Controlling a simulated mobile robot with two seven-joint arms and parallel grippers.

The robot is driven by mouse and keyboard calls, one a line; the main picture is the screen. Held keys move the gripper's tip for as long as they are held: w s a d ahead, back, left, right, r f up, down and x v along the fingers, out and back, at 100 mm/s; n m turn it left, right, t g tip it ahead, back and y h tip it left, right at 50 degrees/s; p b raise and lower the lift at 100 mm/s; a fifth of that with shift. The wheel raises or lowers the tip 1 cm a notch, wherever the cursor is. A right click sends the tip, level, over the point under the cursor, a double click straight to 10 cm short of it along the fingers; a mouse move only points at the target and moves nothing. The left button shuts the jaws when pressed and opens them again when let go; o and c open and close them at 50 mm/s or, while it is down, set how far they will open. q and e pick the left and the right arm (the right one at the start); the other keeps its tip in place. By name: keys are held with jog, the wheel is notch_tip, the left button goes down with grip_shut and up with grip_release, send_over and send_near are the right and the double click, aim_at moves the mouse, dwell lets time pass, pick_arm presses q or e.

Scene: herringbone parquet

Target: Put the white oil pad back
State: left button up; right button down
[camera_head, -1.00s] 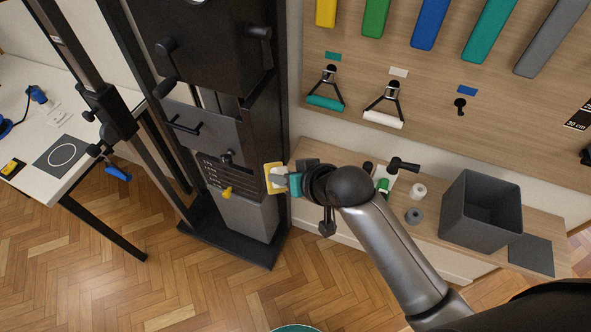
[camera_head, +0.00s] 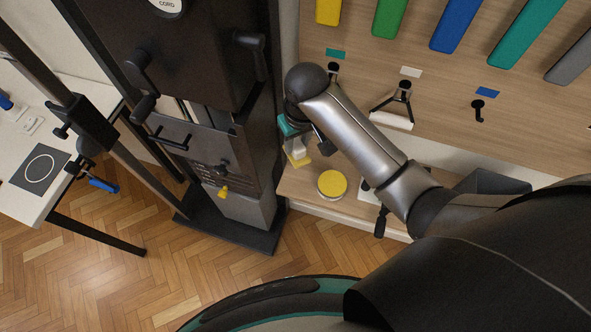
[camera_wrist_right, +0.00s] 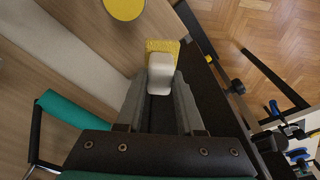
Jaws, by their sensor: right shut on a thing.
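The oil pad has a white grip and a yellow spongy face. In the right wrist view the white grip (camera_wrist_right: 160,72) sits between the fingers of my right gripper (camera_wrist_right: 160,95), with the yellow face (camera_wrist_right: 162,46) pointing away from it. In the head view the pad (camera_head: 299,160) shows small beside my right gripper (camera_head: 294,142), over the left end of the wooden shelf (camera_head: 300,192). A round dish with a yellow top (camera_head: 332,184) stands on the shelf, apart from the pad; it also shows in the right wrist view (camera_wrist_right: 124,6). My left gripper is out of view.
A dark machine column (camera_head: 250,150) with a yellow knob stands left of the shelf. Handles, including a white one (camera_head: 391,120), hang on the wooden board above. A grey bin (camera_head: 490,182) is partly hidden behind my right arm. A white table (camera_head: 25,195) stands at far left.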

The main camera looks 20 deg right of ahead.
aim_at(297, 156)
notch_tip(297, 156, down, 5)
jog(key=shift+s+f+b, duration=0.15)
jog(key=shift+f+b, duration=0.05)
jog(key=shift+b, duration=0.35)
notch_tip(297, 156, down, 5)
jog(key=shift+f+b, duration=0.2)
jog(key=shift+b, duration=0.5)
notch_tip(297, 156, down, 4)
jog(key=shift+r+b, duration=0.1)
jog(key=shift+b, duration=0.5)
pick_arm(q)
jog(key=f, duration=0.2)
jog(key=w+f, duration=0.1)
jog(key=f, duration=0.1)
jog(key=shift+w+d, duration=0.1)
pick_arm(e)
jog(key=c, duration=0.5)
grip_release()
jog(key=shift+c, duration=0.2)
